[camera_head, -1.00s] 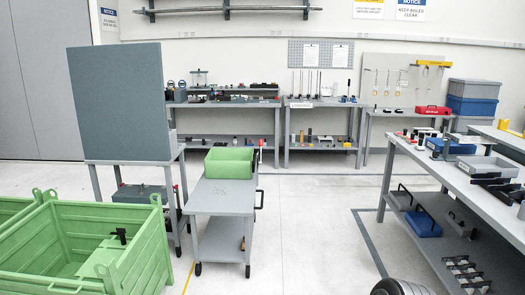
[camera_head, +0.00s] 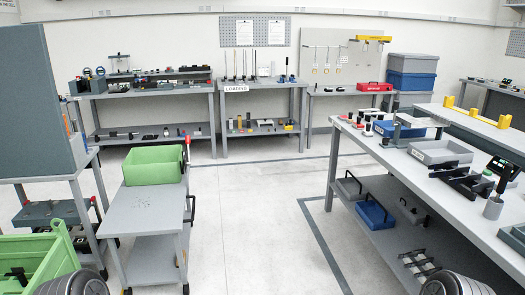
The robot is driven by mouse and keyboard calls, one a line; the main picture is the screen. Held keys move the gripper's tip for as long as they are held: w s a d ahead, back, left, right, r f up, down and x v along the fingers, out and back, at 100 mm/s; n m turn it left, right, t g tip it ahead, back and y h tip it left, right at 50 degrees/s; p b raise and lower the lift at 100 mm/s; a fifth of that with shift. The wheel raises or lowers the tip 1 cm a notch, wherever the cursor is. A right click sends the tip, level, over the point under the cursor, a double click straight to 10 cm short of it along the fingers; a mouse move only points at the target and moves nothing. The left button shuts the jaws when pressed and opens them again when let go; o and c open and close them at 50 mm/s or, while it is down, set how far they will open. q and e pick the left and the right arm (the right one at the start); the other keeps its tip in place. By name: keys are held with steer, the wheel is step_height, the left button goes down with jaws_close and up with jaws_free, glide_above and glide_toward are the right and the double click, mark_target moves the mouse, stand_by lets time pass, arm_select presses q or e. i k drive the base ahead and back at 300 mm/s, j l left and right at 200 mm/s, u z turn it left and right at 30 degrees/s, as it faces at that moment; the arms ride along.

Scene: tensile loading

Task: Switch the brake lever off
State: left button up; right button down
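A grey cart (camera_head: 143,218) stands left of centre with a green bin (camera_head: 153,165) on its far end. Black handle-like parts (camera_head: 190,207) show on the cart's right side. Neither of my grippers is in view; only dark rounded parts, likely of my own arms, show at the bottom edge.
A long grey table (camera_head: 440,190) with trays stands at the right. A green crate (camera_head: 45,263) and a tall dark panel (camera_head: 32,100) are at the left. Benches (camera_head: 262,112) line the back wall. The floor (camera_head: 250,230) between cart and right table is clear.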

mark_target(187, 138)
steer(key=i+l, duration=0.1)
steer(key=i, duration=0.8)
steer(key=i+l, duration=0.1)
steer(key=i, duration=0.75)
steer(key=i+l+u, duration=0.1)
steer(key=i+u, duration=0.35)
steer(key=i+l+u, duration=0.25)
steer(key=u, duration=0.25)
steer(key=i+l+u, duration=0.3)
steer(key=u, duration=0.15)
steer(key=i+l+u, duration=0.2)
steer(key=l+u, duration=0.25)
steer(key=i+l+u, duration=0.15)
steer(key=l+u, duration=0.3)
steer(key=l, duration=0.15)
steer(key=l+u, duration=0.5)
